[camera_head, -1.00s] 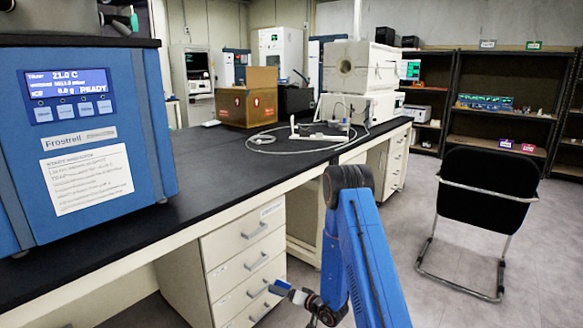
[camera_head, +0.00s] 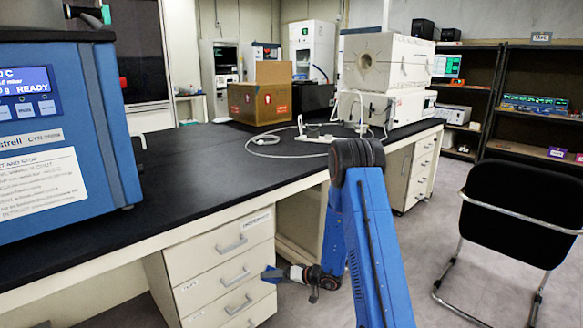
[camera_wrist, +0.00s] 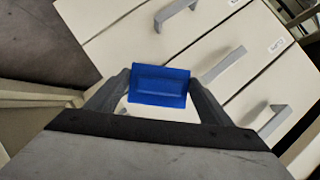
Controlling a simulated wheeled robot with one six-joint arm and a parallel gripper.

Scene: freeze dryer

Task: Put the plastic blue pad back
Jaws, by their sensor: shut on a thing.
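The blue plastic pad (camera_wrist: 160,86) is a small flat rectangle with a raised middle in the wrist view. My gripper (camera_wrist: 158,92) is shut on it, with one dark finger at each side. The blue freeze dryer (camera_head: 60,130) stands on the black bench at the left, cut off by the picture edge.
The black benchtop (camera_head: 200,170) is clear in its middle. A cardboard box (camera_head: 258,95), a grey cable (camera_head: 262,146) and a white furnace-like unit (camera_head: 385,62) stand farther back. White drawers (camera_head: 215,250) with handles are close by my gripper. A black chair (camera_head: 515,210) stands at the right.

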